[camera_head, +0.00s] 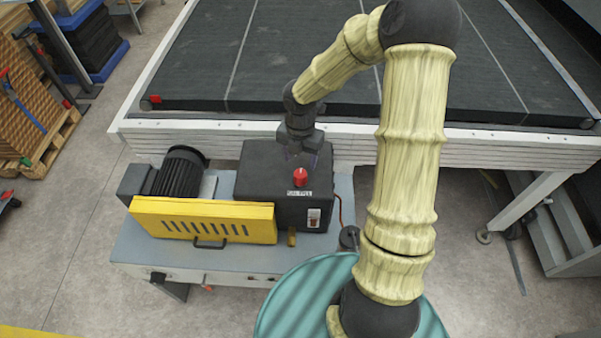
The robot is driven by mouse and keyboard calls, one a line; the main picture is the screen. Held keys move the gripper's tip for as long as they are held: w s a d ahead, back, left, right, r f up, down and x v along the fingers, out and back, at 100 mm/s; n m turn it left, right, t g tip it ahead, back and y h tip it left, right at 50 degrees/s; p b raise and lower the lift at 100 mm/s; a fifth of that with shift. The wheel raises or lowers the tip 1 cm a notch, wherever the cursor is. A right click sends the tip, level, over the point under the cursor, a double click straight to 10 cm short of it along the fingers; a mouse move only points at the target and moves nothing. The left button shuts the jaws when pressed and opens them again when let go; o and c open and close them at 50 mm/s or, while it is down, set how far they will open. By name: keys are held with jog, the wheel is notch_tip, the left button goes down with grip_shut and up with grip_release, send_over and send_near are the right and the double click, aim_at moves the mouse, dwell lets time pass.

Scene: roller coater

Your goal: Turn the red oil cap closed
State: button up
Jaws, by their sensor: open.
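The red oil cap (300,178) sits on the top of a dark box-shaped unit (262,190), near its front edge, above a small white label. The cap looks upright with a raised ridge; how far it is turned cannot be told. My gripper (303,158) is above and just behind the cap, pointing down. It is open and empty, with its fingers small and dark against the box. It appears apart from the cap, though the exact gap is hard to judge.
A yellow guard (203,221) with a handle and a black motor (180,172) stand left of the box on a grey bench (140,248). A large dark roller table (300,60) lies behind. A wooden pallet (50,140) is at far left. Grey floor is open at lower left.

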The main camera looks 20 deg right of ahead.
aim_at(300, 173)
notch_tip(300, 173, down, 7)
jog(key=shift+r, duration=0.1)
jog(key=shift+f, duration=0.45)
jog(key=c, duration=1)
